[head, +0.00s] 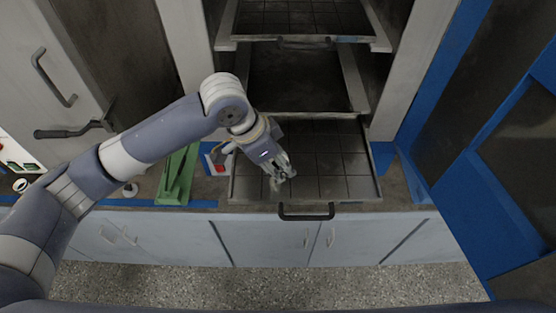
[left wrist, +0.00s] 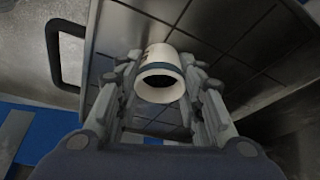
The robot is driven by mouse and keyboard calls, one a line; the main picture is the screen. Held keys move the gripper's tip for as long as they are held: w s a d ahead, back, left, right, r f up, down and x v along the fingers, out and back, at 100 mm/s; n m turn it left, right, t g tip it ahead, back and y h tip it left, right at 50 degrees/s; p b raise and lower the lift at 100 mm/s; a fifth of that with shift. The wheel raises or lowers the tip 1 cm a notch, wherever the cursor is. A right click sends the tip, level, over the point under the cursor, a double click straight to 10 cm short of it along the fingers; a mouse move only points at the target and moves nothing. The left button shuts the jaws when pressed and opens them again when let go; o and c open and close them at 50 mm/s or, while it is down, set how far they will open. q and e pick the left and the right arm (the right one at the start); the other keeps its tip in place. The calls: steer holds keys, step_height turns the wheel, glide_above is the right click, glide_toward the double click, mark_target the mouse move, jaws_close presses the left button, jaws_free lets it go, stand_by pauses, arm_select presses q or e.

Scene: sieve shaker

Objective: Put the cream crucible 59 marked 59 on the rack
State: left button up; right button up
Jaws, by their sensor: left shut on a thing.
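The cream crucible (left wrist: 160,72) shows in the left wrist view between the fingers of my left gripper (left wrist: 160,95). It has a dark band near its open, dark mouth, which faces the camera. A dark mark shows at its left edge, too small to read. In the head view my left gripper (head: 282,178) is shut and hangs over the tiled pull-out shelf (head: 345,188) of the tall rack; the crucible is hard to make out there. The same tiled surface (left wrist: 210,20) lies behind the crucible in the left wrist view. My right gripper is not in view.
The shelf has a dark front handle (head: 306,214). Higher shelves (head: 300,40) stand above and behind it. A green stand (head: 178,176) and a small red-and-white item (head: 217,163) are to its left. Blue framing (head: 490,215) is at the right. Much of the shelf's tiled surface is bare.

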arm_select(q)
steer(key=o, duration=1)
steer(key=shift+o, duration=0.4)
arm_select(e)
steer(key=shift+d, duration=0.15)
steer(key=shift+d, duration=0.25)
arm_select(q)
steer(key=shift+r, duration=0.2)
steer(key=b+v, duration=0.2)
steer(key=v, duration=1)
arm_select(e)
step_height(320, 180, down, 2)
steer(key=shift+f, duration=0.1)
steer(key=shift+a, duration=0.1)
